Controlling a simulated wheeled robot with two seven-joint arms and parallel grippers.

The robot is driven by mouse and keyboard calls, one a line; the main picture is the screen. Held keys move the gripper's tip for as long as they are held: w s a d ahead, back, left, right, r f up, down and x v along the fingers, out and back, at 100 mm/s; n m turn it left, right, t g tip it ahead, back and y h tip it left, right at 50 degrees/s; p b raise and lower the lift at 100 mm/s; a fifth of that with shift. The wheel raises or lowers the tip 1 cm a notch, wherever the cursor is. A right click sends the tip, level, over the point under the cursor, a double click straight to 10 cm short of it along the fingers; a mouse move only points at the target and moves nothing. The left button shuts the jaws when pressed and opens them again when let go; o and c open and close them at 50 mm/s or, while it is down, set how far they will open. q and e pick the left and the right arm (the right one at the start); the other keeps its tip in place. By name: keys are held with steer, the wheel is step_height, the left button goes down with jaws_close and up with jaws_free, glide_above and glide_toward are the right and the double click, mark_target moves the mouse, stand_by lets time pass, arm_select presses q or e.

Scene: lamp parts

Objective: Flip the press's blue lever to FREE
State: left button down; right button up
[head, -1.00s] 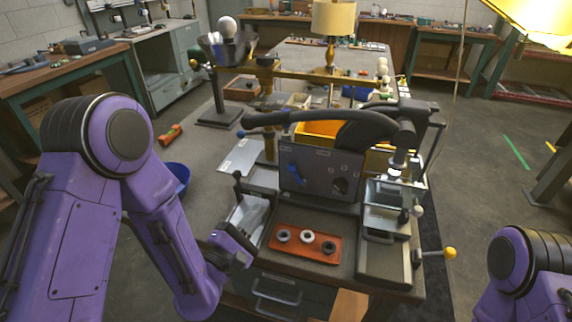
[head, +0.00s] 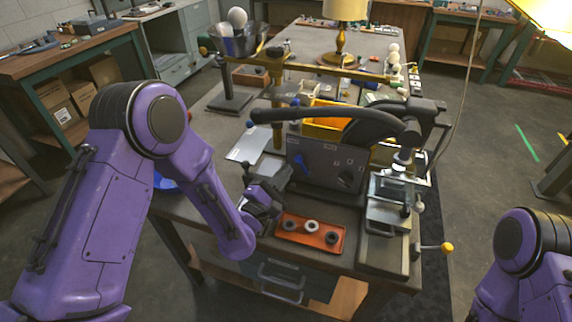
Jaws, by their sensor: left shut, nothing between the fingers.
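The press has a dark grey panel (head: 323,172) that faces me, at the middle of the head view. The blue lever (head: 301,166) is on the left half of that panel, slanting; its labels are too small to read. My left gripper (head: 280,174) is shut and empty. It is just left of the panel, close to the blue lever; I cannot tell whether it touches it. My right arm shows only at the lower right, and its gripper is outside the view.
An orange tray (head: 311,232) with dark and pale rings lies in front of the panel. A long black handle (head: 340,116) arches above the panel. A yellow-knobbed lever (head: 447,247) sticks out at the right. A white sheet (head: 254,143) lies to the left.

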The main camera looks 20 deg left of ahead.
arm_select(q)
steer(key=shift+w+d+r, duration=0.1)
steer(key=shift+w+d, duration=0.1)
steer(key=shift+w, duration=0.5)
steer(key=shift+d+r+m+p, duration=0.2)
steer(key=shift+r+m+p, duration=0.15)
steer(key=shift+m, duration=0.35)
steer(key=shift+d+r+m+g+p, duration=0.35)
steer(key=shift+m+g, duration=0.15)
steer(key=shift+m, duration=0.3)
steer(key=m, duration=0.1)
steer(key=d+r+m+p, duration=0.1)
steer(key=shift+m+g+h, duration=0.3)
steer(key=shift+m, duration=0.1)
steer(key=d+m, duration=0.1)
steer(key=d+m+g+p, duration=0.1)
steer(key=m, duration=0.1)
steer(key=shift+s+r, duration=0.1)
steer(key=shift+r, duration=0.15)
steer(key=shift+d+f+m+g, duration=0.1)
steer(key=shift+d+m+g, duration=0.2)
steer(key=shift+d+m, duration=0.45)
steer(key=shift+d, duration=0.1)
